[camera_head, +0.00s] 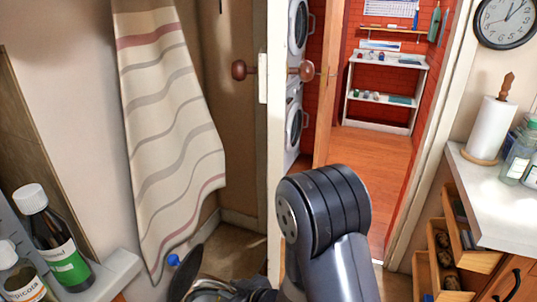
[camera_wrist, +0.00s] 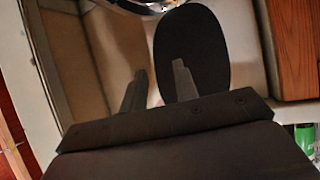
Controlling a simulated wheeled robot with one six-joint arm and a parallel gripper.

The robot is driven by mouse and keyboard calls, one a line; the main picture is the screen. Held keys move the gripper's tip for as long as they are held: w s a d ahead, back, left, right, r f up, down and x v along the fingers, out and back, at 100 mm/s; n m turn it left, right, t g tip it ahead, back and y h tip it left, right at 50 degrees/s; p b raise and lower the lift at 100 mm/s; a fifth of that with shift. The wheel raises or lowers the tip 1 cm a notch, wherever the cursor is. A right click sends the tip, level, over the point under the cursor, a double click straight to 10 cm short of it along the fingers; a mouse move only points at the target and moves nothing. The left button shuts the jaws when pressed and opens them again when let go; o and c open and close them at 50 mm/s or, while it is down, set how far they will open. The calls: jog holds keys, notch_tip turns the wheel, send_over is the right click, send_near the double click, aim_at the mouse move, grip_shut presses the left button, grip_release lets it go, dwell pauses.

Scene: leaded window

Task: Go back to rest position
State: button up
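My gripper (camera_wrist: 158,82) shows in the wrist view with its two dark fingers apart and nothing visible between them. In the head view my dark arm (camera_head: 325,210) rises at the bottom middle, in front of the doorway. Its far end is low in the picture, and I cannot make out the fingers there.
An open door (camera_head: 275,130) with round knobs stands behind the arm; a red-walled room with a white shelf (camera_head: 385,90) lies beyond. A striped cloth (camera_head: 170,130) hangs left. Bottles (camera_head: 60,245) stand lower left. Open drawers (camera_head: 455,235) jut out under the right counter (camera_head: 490,205).

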jog(key=v, duration=0.4)
jog(key=x, duration=1)
notch_tip(320, 180, up, 7)
jog(key=p, duration=0.4)
jog(key=w+d+r+m+t+h+p, duration=0.1)
jog(key=d+r+m+h+p, duration=0.2)
jog(key=d, duration=0.6)
jog(key=w+d+r+m+t+h+p, duration=0.2)
jog(key=d+r, duration=0.3)
jog(key=d, duration=0.5)
jog(key=w+d+r+m+t+h+p, duration=0.1)
jog(key=d+r+m+h+p, duration=0.3)
jog(key=d, duration=0.5)
jog(key=shift+w+d+m+p, duration=0.2)
jog(key=shift+m+p, duration=0.3)
jog(key=shift+p, duration=0.1)
